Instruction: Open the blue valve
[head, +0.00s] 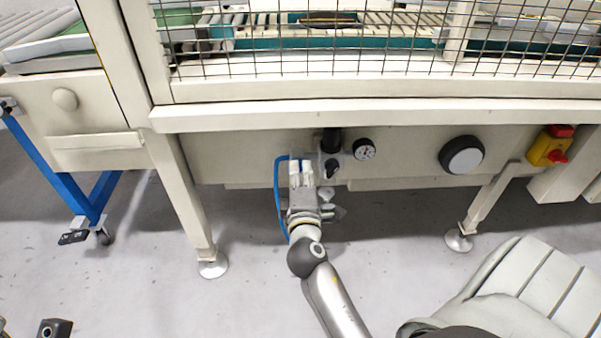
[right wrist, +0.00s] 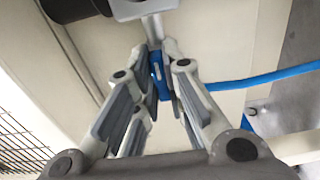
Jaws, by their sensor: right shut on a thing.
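The blue valve (right wrist: 157,72) is a small blue piece below a grey metal fitting, seen in the right wrist view. It sits between the two fingertips of my right gripper (right wrist: 160,92), which is shut on it. In the head view my right gripper (head: 301,172) reaches up to the air fittings under the machine's front beam. There the gripper hides the blue valve.
A blue hose (head: 277,190) loops beside the gripper. A black regulator (head: 331,140) and a pressure gauge (head: 364,149) are close on its right. A red and yellow switch (head: 551,146) is farther right. The machine leg (head: 184,195) stands left. Floor below is clear.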

